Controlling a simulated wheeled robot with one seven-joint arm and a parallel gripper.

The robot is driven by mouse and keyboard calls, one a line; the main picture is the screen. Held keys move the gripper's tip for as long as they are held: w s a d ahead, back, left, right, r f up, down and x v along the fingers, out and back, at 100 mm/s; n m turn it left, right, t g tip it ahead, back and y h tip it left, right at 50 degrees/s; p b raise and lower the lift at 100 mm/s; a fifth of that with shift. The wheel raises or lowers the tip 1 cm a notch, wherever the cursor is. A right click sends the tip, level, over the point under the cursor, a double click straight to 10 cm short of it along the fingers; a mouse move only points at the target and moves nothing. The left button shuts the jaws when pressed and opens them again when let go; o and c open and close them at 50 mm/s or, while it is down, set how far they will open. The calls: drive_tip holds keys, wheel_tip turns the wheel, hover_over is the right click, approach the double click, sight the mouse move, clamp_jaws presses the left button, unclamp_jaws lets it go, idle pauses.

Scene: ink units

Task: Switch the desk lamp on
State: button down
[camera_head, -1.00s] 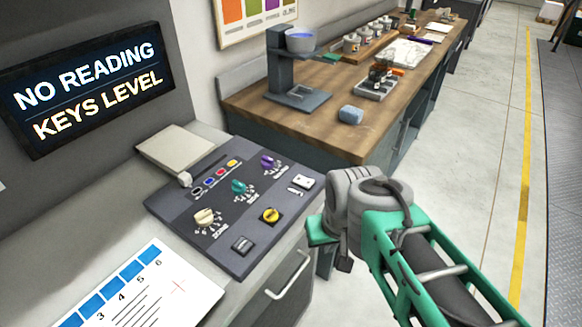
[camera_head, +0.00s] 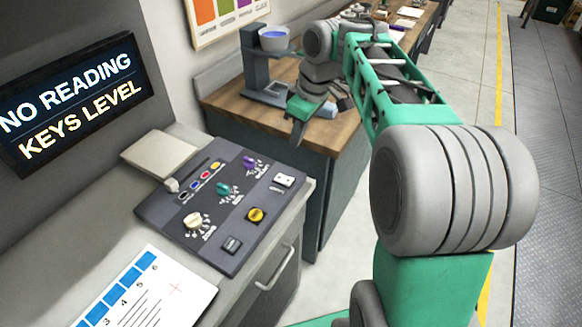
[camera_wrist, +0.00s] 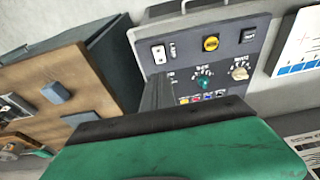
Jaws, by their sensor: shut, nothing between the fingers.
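The dark control desk panel (camera_head: 215,205) carries knobs, coloured buttons, a yellow round button (camera_head: 255,215) and a white rocker switch (camera_head: 284,181) at its right edge. The rocker switch also shows in the wrist view (camera_wrist: 158,54), upper middle, with small unreadable print beside it. I cannot make out a desk lamp in either view. My gripper (camera_head: 298,132) is shut and empty, pointing down beyond the panel's far right corner, apart from the switch. In the wrist view its dark fingers (camera_wrist: 158,92) appear just below the switch and cover part of the panel.
A wooden bench (camera_head: 250,112) stands behind, with a stand holding a blue-filled bowl (camera_head: 273,38). A lit sign (camera_head: 70,100) reads "NO READING KEYS LEVEL". A white printed card (camera_head: 150,290) lies in front of the panel. Open floor lies to the right.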

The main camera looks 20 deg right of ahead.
hover_over(288, 181)
drive_tip(key=x, duration=0.3)
drive_tip(key=s+d+x, duration=0.1)
drive_tip(key=x, duration=0.5)
drive_tip(key=shift+s+d+f, duration=0.25)
drive_tip(key=shift+d+f, duration=0.05)
drive_tip(key=shift+f, duration=0.15)
drive_tip(key=f, duration=0.4)
drive_tip(key=shift+s+d+p, duration=0.1)
drive_tip(key=shift+d+p, duration=0.1)
drive_tip(key=shift+p, duration=0.15)
